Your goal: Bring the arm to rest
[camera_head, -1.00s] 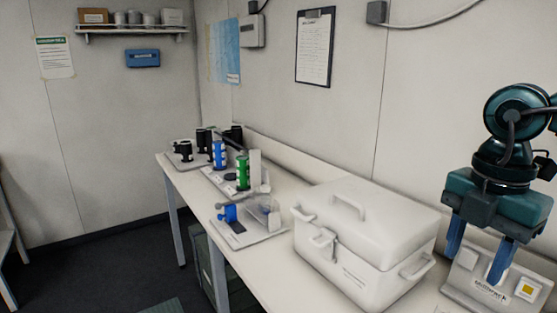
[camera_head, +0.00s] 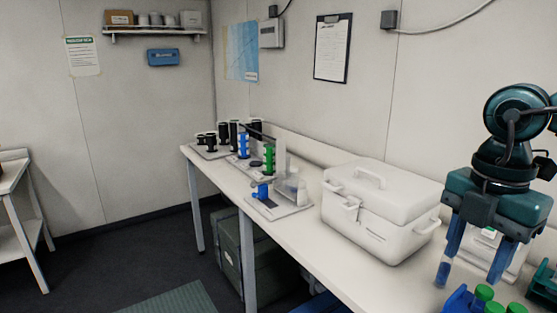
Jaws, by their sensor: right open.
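My right gripper (camera_head: 473,268) hangs at the right edge with its two blue fingers pointing down and spread apart. It is open, and nothing shows held between the fingers. It is in front of the white device with the label and button (camera_head: 518,262), which it partly hides. A small clear and blue shape (camera_head: 443,272) shows at the left fingertip; I cannot tell whether it touches. My left gripper is not in view.
Below the gripper is a blue rack (camera_head: 458,302) with green-capped tubes (camera_head: 484,292). A closed white cooler box (camera_head: 380,215) stands left of it on the long bench (camera_head: 300,240). Stands with blue and green cylinders (camera_head: 268,160) are farther back. Open floor lies at left.

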